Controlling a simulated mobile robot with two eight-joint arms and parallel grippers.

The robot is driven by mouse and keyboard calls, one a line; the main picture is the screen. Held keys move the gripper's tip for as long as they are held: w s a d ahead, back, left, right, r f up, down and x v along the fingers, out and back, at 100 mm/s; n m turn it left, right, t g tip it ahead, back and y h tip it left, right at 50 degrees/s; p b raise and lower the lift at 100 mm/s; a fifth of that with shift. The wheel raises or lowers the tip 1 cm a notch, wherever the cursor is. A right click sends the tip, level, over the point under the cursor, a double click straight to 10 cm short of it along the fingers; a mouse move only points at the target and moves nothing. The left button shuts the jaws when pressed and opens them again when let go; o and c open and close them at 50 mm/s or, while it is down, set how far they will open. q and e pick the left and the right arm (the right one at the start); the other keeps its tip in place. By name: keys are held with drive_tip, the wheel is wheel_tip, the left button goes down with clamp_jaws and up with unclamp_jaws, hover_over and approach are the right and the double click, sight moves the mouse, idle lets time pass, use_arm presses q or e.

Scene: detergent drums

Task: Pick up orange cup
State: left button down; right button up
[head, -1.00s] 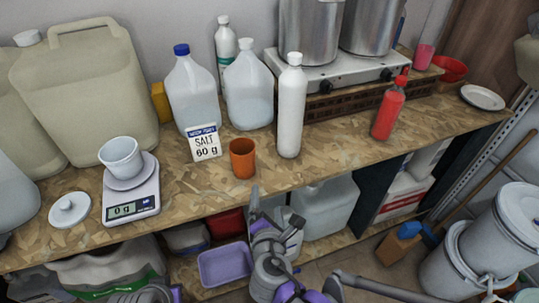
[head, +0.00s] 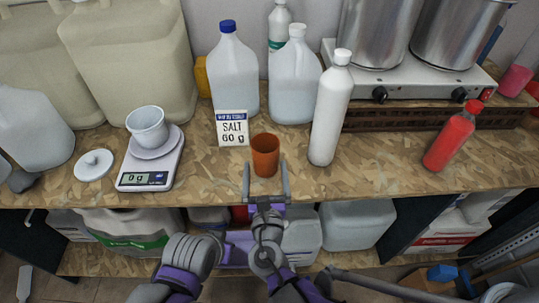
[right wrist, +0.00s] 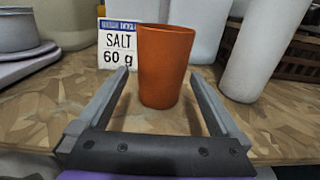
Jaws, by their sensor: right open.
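The orange cup (head: 265,157) stands upright near the front edge of the wooden shelf, just right of and in front of the salt card. My right gripper (head: 266,166) is open and empty, low over the shelf's front edge, with its two fingers pointing at the cup. In the right wrist view, the cup (right wrist: 165,62) is straight ahead, with the fingertips of the gripper (right wrist: 160,74) at its left and right sides. I cannot tell whether either finger touches it. My left arm shows at the bottom, but its fingers do not show.
The salt card (head: 232,128) stands close behind the cup on the left. A white bottle (head: 331,110) stands to the right, and clear jugs (head: 234,75) behind. A scale (head: 151,168) with a white cup is to the left. The shelf between scale and cup is clear.

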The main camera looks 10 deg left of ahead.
sight(265, 149)
drive_tip(key=p+x, duration=0.1)
drive_tip(key=x, duration=0.6)
drive_tip(key=shift+w+f, duration=0.2)
drive_tip(key=shift+w, duration=0.2)
drive_tip(key=c, duration=1.3)
